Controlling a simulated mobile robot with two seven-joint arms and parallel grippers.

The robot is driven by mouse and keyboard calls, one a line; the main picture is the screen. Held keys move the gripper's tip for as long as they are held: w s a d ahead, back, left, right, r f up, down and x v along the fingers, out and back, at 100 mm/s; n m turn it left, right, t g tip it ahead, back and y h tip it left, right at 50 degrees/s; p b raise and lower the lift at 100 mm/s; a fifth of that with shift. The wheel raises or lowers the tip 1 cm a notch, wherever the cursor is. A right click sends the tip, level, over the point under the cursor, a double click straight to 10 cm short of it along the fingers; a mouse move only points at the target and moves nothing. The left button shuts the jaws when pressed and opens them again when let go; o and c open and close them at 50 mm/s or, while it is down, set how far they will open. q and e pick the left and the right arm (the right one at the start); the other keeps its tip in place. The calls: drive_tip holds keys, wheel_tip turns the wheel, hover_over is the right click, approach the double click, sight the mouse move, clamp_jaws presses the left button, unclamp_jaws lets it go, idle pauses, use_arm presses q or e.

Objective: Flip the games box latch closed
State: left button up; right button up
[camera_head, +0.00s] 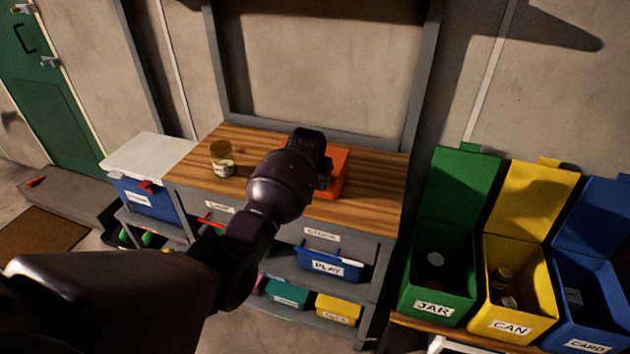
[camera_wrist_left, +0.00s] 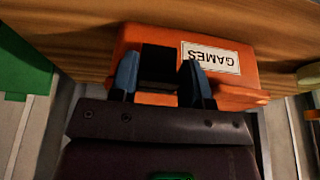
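The orange games box (camera_head: 339,170) sits on the wooden worktop, partly hidden behind my left gripper in the head view. In the left wrist view the orange games box (camera_wrist_left: 126,40) shows a white GAMES label, upside down. A black latch (camera_wrist_left: 158,62) is on its face beside the label. My left gripper (camera_wrist_left: 160,72) is at that face, its two blue-grey fingertips apart with the latch between or just beyond them. I cannot tell whether they touch it. In the head view my left gripper (camera_head: 322,165) covers the latch side. My right gripper is not in view.
A jar (camera_head: 222,160) stands on the worktop (camera_head: 375,200) left of the box. Below are shelves with a blue PLAY bin (camera_head: 328,263). Open green (camera_head: 437,285), yellow (camera_head: 518,300) and blue bins stand at the right. A white-lidded blue box (camera_head: 150,195) stands at the left.

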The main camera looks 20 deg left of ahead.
use_arm(q)
drive_tip(key=o, duration=0.4)
drive_tip(key=v, duration=1)
drive_tip(key=shift+r, duration=0.35)
drive_tip(key=shift+s, duration=0.1)
